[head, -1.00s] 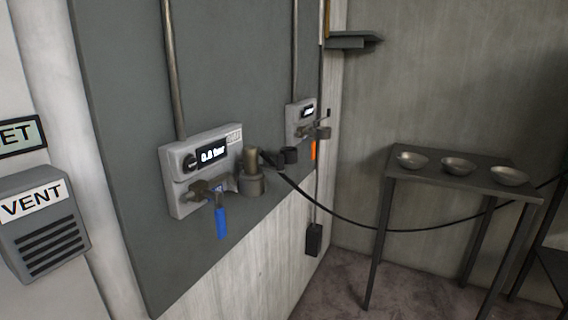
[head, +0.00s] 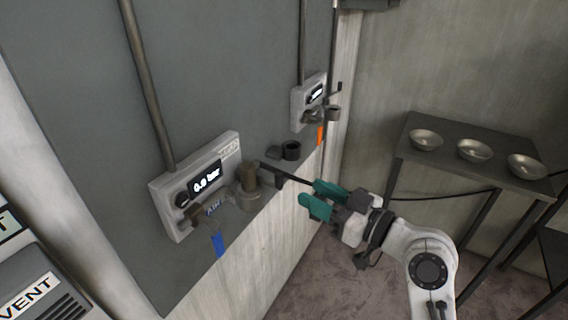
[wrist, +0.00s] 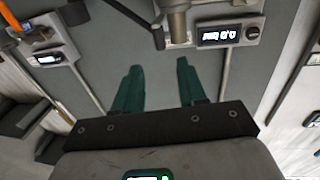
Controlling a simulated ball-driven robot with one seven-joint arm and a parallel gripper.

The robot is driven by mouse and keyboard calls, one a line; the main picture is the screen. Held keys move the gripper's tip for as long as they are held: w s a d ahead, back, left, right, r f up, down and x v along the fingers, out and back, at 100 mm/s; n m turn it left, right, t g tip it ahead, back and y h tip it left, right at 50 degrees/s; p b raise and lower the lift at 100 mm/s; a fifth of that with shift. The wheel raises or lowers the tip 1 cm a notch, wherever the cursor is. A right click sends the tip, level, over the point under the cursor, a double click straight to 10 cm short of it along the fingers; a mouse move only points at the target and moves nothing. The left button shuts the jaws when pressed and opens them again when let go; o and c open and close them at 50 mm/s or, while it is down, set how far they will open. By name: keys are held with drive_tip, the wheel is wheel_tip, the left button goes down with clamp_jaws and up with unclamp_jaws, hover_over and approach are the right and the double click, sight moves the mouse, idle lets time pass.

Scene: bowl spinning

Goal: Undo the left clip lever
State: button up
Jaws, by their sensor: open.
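The left wall unit (head: 180,190) has a display reading about 0.0 bar and a valve with a blue handle (head: 218,245) pointing down. To its right a brass and grey coupling (head: 248,190) stands upright, with a dark bar or hose end (head: 285,172) running from it towards my gripper. I cannot clearly make out the left clip lever. My gripper (head: 317,197) has teal fingers, apart and empty, in front of the wall to the right of the coupling. In the wrist view, the fingers (wrist: 156,80) point at the grey panel, below the coupling (wrist: 178,25).
A second wall unit (head: 309,102) with an orange handle (head: 320,136) sits further along. A dark round socket (head: 290,150) is between the units. A table (head: 455,165) with three metal bowls stands at right.

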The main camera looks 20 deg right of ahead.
sight(282, 178)
drive_tip(key=p+x, duration=0.2)
drive_tip(key=x, duration=0.8)
drive_tip(key=shift+f+p, duration=0.1)
drive_tip(key=shift+p, duration=0.25)
drive_tip(key=shift+s, duration=0.1)
drive_tip(key=shift+c, duration=0.2)
clamp_jaws()
